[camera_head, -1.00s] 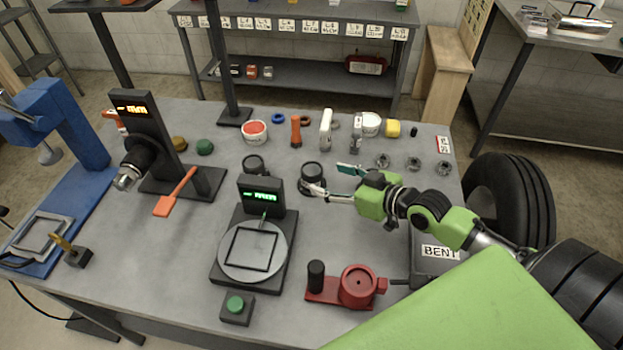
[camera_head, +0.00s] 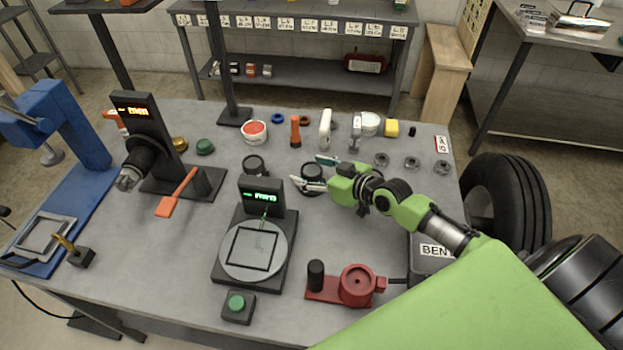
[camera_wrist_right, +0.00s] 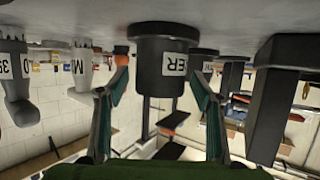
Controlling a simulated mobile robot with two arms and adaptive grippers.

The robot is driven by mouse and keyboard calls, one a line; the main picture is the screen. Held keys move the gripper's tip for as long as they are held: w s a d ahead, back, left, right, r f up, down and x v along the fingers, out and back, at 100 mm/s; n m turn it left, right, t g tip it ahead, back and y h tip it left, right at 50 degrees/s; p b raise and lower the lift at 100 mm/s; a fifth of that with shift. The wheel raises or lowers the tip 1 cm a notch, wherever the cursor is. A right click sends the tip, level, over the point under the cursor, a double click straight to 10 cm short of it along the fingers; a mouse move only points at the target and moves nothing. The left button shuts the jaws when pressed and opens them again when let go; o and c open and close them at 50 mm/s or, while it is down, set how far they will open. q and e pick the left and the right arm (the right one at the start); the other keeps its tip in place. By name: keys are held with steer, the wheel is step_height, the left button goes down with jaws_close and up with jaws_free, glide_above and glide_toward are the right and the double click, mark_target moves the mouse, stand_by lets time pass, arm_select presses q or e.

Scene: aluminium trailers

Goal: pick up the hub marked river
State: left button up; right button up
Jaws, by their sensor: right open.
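A black round hub (camera_head: 312,176) stands on the grey workbench (camera_head: 340,235). In the right wrist view, the hub (camera_wrist_right: 165,65) carries a white label whose visible letters read "ER"; the rest is hidden around its curve. My right gripper (camera_head: 307,171) is open, with its two green-tipped fingers on either side of the hub. In the wrist view a gap shows between each finger and the hub. A second black hub (camera_head: 254,165) stands to the left; its marking cannot be read. My left gripper is not in view.
A dark scale with a green display (camera_head: 262,196) stands front left of the hub. A white power tool (camera_head: 325,128), an orange-handled tool (camera_head: 295,130) and tubs stand behind. A red fixture (camera_head: 357,285) is in front. Several metal nuts (camera_head: 411,163) lie right.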

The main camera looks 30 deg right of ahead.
steer(key=c, duration=1.7)
steer(key=shift+w+r, duration=0.1)
steer(key=shift+r, duration=0.1)
jaws_close()
